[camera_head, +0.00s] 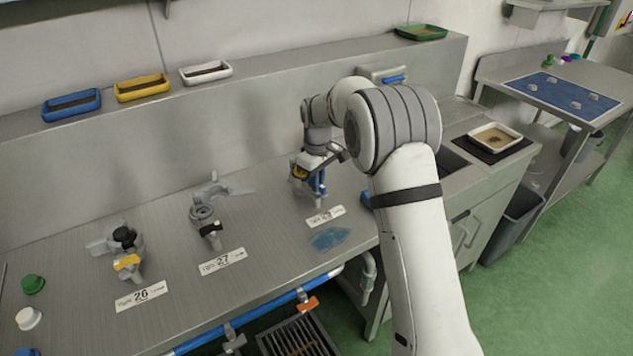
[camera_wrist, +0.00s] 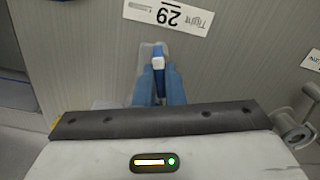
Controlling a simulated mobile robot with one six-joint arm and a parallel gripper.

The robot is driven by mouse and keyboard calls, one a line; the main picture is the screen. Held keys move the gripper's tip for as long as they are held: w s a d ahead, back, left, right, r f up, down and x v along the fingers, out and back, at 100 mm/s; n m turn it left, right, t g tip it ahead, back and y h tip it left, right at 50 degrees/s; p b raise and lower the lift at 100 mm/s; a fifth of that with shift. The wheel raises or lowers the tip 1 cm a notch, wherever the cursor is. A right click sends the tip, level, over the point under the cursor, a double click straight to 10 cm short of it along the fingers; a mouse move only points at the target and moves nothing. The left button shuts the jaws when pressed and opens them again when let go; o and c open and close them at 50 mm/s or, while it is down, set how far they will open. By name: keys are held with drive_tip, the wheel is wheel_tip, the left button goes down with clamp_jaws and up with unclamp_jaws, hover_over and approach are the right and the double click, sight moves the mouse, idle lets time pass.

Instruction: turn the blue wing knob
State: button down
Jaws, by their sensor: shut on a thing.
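The blue wing knob (camera_wrist: 159,82) shows in the wrist view as a narrow dark blue piece with a pale tip, below the label "29" (camera_wrist: 170,14). My gripper (camera_wrist: 158,88) has a blue finger on each side of it and is shut on it. In the head view my gripper (camera_head: 315,181) points down at the valve behind the label "29" (camera_head: 325,216). The wrist and fingers hide most of that valve, and the knob's turn angle cannot be made out.
Valve 27 (camera_head: 207,212) with a black handle and valve 26 (camera_head: 126,250) with black and yellow parts stand to the left on the steel bench (camera_head: 75,310). A blue patch (camera_head: 330,238) lies in front of label 29. Blue, yellow and white trays line the back ledge.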

drive_tip(key=n, duration=0.7)
drive_tip(key=shift+a, duration=0.1)
drive_tip(key=n, duration=0.4)
drive_tip(key=shift+n, duration=1.6)
drive_tip(key=shift+s+f, duration=0.1)
drive_tip(key=c, duration=1.5)
unclamp_jaws()
drive_tip(key=shift+r+b, duration=0.45)
drive_tip(key=shift+r, duration=3.55)
